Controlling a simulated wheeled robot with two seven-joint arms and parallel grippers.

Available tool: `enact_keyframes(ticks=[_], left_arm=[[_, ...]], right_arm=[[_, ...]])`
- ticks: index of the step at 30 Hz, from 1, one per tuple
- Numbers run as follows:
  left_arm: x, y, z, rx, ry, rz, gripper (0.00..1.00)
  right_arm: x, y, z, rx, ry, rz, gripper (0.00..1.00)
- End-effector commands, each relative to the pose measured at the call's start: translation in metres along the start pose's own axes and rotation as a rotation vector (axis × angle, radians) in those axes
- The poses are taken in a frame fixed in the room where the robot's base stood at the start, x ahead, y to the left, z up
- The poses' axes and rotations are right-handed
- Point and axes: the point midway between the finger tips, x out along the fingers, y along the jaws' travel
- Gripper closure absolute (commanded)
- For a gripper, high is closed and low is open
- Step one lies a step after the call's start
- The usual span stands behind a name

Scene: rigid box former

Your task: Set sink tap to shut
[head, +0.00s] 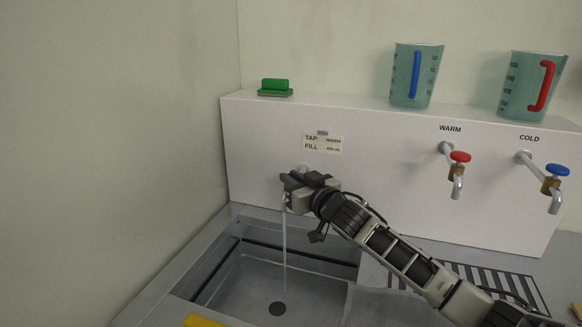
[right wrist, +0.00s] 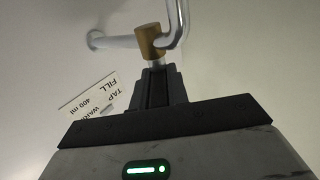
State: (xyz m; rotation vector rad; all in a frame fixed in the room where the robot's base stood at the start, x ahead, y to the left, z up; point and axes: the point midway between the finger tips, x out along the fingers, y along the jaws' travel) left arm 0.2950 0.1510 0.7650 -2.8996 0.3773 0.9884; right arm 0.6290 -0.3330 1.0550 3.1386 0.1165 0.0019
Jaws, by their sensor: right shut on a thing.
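The sink tap comes out of the white panel at the left. In the head view it is mostly hidden behind my right gripper (head: 292,182). A thin stream of water (head: 285,240) runs down from it into the sink basin (head: 315,297). In the right wrist view the tap (right wrist: 152,40) shows a brass body, a grey pipe and a curved spout. My right gripper (right wrist: 155,88) is shut at the stem end of the brass body, on the tap handle, which the fingers hide. My left gripper is not in view.
To the right are a red-handled warm tap (head: 459,157) and a blue-handled cold tap (head: 556,170). Two measuring jugs (head: 402,85) (head: 515,90) and a green sponge (head: 275,86) stand on the ledge. A yellow thing (head: 203,321) shows at the front.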

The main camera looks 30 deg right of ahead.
Motion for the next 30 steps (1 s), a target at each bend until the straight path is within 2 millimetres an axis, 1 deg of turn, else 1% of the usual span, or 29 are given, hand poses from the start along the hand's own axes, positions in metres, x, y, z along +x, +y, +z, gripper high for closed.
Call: enact_keyframes(ticks=[1,5,18,24,30], left_arm=[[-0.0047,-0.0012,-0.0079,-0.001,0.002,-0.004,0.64],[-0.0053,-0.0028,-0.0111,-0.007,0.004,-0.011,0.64],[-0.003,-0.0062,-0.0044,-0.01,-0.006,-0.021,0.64],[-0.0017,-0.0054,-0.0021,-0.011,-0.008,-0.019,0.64],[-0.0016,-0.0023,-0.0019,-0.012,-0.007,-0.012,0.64]], right_arm=[[-0.0001,0.0054,-0.0053,-0.013,-0.007,-0.039,1.0],[0.0005,0.0082,-0.0043,-0.013,-0.005,-0.146,1.0],[0.0036,0.0127,-0.001,-0.005,0.0,-0.47,1.0],[0.0046,0.0131,-0.0002,-0.001,0.0,-0.578,1.0],[0.0049,0.0128,0.0005,0.001,-0.001,-0.642,1.0]])
